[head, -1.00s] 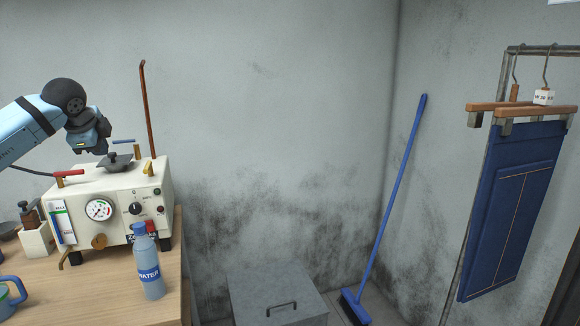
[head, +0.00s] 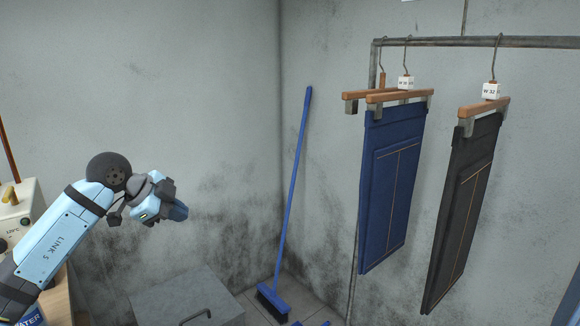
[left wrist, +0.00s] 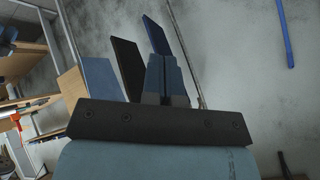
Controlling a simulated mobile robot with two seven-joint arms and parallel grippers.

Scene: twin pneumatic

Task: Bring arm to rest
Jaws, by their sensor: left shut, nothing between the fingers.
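My left gripper (head: 172,205) hangs in open air at the left of the head view, at the end of my light blue arm. It points right and slightly down, in front of the grey wall and above the grey box. In the left wrist view its fingers (left wrist: 166,75) are together with nothing between them. My right gripper is in neither view.
A grey metal box (head: 182,296) with a handle stands below. A blue broom (head: 297,190) leans in the corner. Blue trousers (head: 390,190) and dark trousers (head: 462,200) hang from a rail (head: 450,42) at right. A cream machine (head: 22,207) is partly cut off at left.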

